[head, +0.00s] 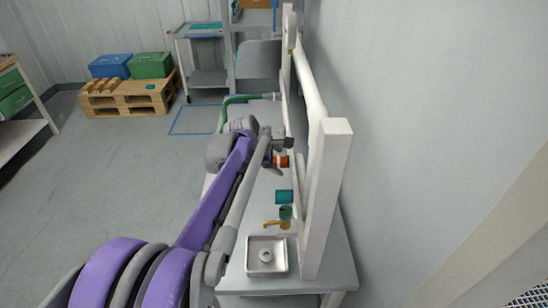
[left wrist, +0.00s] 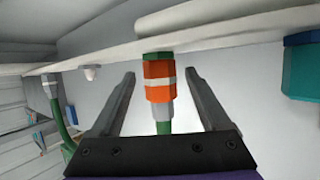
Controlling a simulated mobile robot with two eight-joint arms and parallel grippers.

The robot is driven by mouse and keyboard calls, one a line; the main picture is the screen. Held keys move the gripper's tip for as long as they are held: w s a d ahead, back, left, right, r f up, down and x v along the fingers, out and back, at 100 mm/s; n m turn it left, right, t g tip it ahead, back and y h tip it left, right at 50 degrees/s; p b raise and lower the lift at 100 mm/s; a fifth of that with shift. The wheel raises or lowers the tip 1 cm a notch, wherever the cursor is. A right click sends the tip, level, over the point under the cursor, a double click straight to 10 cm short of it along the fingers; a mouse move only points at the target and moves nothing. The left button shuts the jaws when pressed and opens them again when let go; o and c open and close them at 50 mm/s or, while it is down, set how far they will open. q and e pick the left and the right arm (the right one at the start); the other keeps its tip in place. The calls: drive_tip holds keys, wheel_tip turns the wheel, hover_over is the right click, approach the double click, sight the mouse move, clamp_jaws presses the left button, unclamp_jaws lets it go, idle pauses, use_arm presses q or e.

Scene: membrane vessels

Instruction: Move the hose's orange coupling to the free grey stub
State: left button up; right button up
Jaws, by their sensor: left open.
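The orange coupling (left wrist: 159,88) has a white band, with a green piece above it against the white rail and a grey collar below it. The green hose (left wrist: 163,127) runs down from the collar. My left gripper (left wrist: 160,73) is open, with one finger on each side of the coupling and visible gaps. In the head view my left gripper (head: 276,152) is beside the orange coupling (head: 282,161), which it partly hides. A short pale grey stub (left wrist: 90,73) sticks out below the rail, left of the coupling, with nothing on it. My right gripper is not seen.
The white rail (left wrist: 110,60) runs above the coupling. A teal block (head: 284,197) and a yellow valve (head: 278,224) are nearer along the bench. A metal tray (head: 251,268) sits at the near end. Another stretch of green hose (left wrist: 56,117) hangs at the left.

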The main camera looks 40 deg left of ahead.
use_arm(q)
clamp_jaws()
idle(0.8)
